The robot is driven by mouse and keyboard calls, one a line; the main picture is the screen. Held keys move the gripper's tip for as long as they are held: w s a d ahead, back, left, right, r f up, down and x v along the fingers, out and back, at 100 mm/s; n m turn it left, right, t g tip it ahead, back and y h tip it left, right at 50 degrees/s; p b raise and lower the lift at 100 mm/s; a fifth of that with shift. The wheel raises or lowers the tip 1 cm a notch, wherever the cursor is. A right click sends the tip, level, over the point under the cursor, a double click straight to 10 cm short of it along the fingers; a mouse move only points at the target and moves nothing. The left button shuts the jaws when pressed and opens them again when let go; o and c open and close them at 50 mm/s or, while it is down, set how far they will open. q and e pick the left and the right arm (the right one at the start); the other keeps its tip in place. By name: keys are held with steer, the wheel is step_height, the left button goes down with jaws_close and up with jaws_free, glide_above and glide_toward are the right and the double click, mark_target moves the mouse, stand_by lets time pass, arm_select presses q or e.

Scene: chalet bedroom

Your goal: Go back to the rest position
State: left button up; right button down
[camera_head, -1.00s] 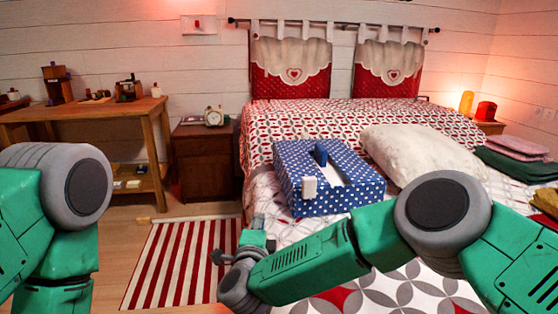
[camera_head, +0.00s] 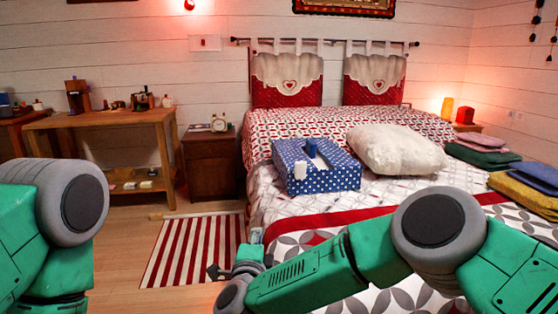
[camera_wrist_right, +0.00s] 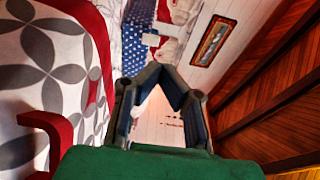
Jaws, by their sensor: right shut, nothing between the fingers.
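My right gripper (camera_head: 235,262) is at the lower middle of the head view, at the end of my green right arm. It is partly hidden by the wrist and hangs in front of the striped rug and the bed's near edge. In the right wrist view my right gripper (camera_wrist_right: 163,72) shows its dark fingers meeting at the tips, shut and empty. Only the shoulder and upper part of my left arm show at the left of the head view. My left gripper is out of view.
The bed (camera_head: 310,225) fills the right side, with a dotted blue box (camera_head: 325,183) and a white pillow (camera_head: 398,150) on it. A nightstand (camera_head: 211,165) and a wooden table (camera_head: 95,122) stand at the back left. A striped rug (camera_head: 190,250) lies on the floor.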

steer(key=s+d+f+n+g+y+p, duration=0.25)
steer(key=s+d+f+n+g, duration=0.3)
steer(key=s+f+n, duration=0.35)
steer(key=s+d+f+n+g+y+p, duration=0.2)
steer(key=s+d+f+n+g+p, duration=0.35)
steer(key=s, duration=0.55)
steer(key=s+d+n+g+h+p, duration=0.2)
steer(key=s+d+g, duration=0.4)
steer(key=s+d, duration=1.6)
steer(key=s+n+h, duration=0.1)
steer(key=s+n, duration=0.1)
steer(key=s, duration=0.1)
steer(key=shift+r+n, duration=0.3)
steer(key=shift+n, duration=0.05)
